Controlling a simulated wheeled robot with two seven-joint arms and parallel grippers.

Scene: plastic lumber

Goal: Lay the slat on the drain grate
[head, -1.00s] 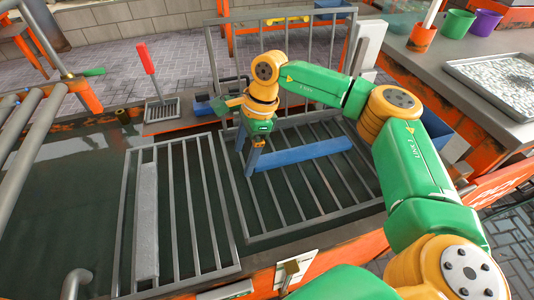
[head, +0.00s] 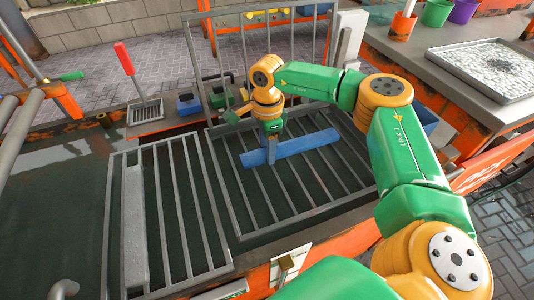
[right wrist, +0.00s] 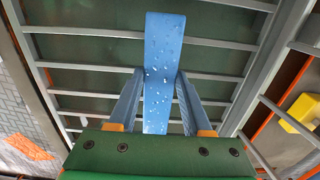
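A long blue slat (head: 310,143) with water drops on it lies across the bars of the right-hand metal grate (head: 239,213) in the head view; any small gap beneath it cannot be told. My right gripper (head: 271,150) points down at the slat, left of its middle. In the right wrist view the slat (right wrist: 162,45) runs between the fingers (right wrist: 162,85), whose tips meet its two long edges. My left gripper is not in view.
A second grate (head: 203,220) at the left carries a pale grey slat (head: 137,230). A red-handled tool (head: 125,60) stands behind it. An upright rail frame (head: 262,60) rises behind the right grate. A pebble tray (head: 485,66) sits on the right counter.

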